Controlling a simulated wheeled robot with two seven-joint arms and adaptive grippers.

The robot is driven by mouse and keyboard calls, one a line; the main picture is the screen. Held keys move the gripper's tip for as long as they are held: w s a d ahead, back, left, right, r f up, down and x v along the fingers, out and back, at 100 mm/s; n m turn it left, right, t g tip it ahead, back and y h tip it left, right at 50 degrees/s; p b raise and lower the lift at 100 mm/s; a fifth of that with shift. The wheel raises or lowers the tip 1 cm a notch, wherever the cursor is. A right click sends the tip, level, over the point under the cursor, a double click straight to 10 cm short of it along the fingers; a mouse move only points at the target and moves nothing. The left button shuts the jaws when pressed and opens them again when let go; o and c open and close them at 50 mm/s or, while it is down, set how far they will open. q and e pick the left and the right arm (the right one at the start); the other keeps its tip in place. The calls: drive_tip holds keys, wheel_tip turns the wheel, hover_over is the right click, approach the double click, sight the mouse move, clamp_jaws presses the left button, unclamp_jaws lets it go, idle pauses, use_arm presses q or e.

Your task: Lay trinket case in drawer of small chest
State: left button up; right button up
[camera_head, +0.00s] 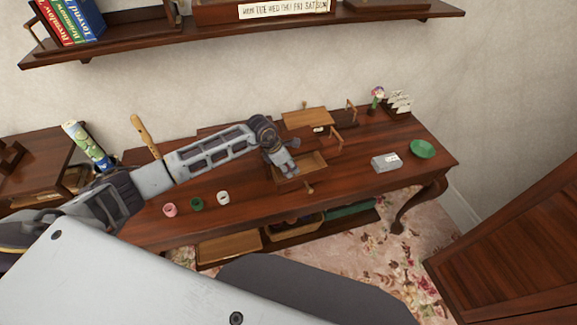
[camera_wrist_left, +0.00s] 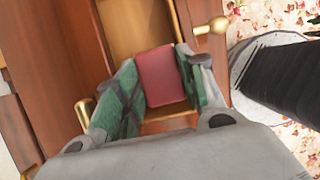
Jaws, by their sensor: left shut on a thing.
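The trinket case is a red box (camera_wrist_left: 163,76) seen between my left gripper's green-padded fingers in the left wrist view. My left gripper (camera_head: 288,170) is shut on it, over the open drawer (camera_head: 313,162) of the small chest (camera_head: 307,117) on the wooden table. In the head view the gripper hides the case. The drawer's light wood floor (camera_wrist_left: 138,25) shows beyond the case in the wrist view, and a knob (camera_wrist_left: 212,27) is to its right. I cannot tell whether the case touches the drawer floor. My right gripper is not in view.
A grey box (camera_head: 385,162) and green bowl (camera_head: 422,149) stand to the right on the table (camera_head: 350,185). Pink (camera_head: 169,210), green (camera_head: 197,204) and white (camera_head: 223,197) cups stand at the left front. A flower vase (camera_head: 377,97) stands at the back. A shelf (camera_head: 250,30) hangs above.

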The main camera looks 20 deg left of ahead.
use_arm(q)
drive_tip(key=o, duration=0.7)
drive_tip(key=shift+f, duration=0.1)
drive_tip(key=shift+o, duration=0.2)
drive_tip(key=shift+r+p, duration=0.65)
drive_tip(key=shift+r, duration=0.05)
drive_tip(key=b+v, duration=0.2)
drive_tip(key=v, duration=1)
drive_tip(key=shift+b, duration=0.4)
